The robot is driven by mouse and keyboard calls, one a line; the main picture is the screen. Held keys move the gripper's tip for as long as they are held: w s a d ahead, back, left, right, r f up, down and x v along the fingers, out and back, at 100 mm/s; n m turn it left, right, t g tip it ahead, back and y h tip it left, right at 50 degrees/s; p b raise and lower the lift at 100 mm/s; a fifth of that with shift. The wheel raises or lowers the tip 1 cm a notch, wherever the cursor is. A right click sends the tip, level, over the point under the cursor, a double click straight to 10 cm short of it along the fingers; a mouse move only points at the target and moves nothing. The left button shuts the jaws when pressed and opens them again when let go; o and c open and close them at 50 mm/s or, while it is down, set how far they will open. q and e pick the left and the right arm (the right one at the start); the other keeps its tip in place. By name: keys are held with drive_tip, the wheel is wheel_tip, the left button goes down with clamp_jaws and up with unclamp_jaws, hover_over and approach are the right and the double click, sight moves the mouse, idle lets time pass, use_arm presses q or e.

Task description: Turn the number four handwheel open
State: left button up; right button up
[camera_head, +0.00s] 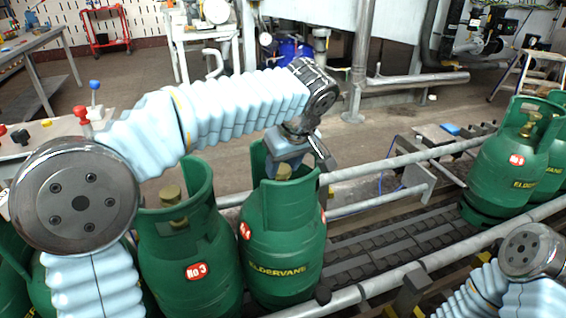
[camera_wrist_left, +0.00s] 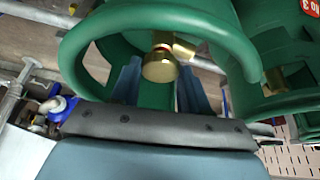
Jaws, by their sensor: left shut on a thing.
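A green gas cylinder (camera_head: 283,245) lettered ELDERVANE stands upright on the conveyor in the head view. Its red number label (camera_head: 245,230) faces left and is too small to read surely. Inside its collar is a brass handwheel (camera_wrist_left: 160,67), seen in the left wrist view; in the head view only a little brass (camera_head: 284,171) shows below my gripper. My left gripper (camera_head: 290,166) reaches down into the collar from above. Its two blue fingers lie either side of the brass handwheel and are shut on it. My right arm's gripper is outside the head view.
A No 3 cylinder (camera_head: 188,262) stands close on the left, its own brass valve (camera_head: 173,203) uncovered. More green cylinders (camera_head: 509,160) stand at the right. Grey rails (camera_head: 400,163) run along the conveyor, whose rollers (camera_head: 390,243) are bare between the groups.

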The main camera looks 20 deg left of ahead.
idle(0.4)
use_arm(q)
drive_tip(key=o, duration=1.1)
drive_tip(key=shift+c, duration=0.2)
drive_tip(key=p+v, duration=0.1)
drive_tip(key=v, duration=1.2)
drive_tip(key=shift+r+p, duration=0.35)
drive_tip(key=shift+r, duration=0.05)
drive_tip(key=shift+d, duration=0.1)
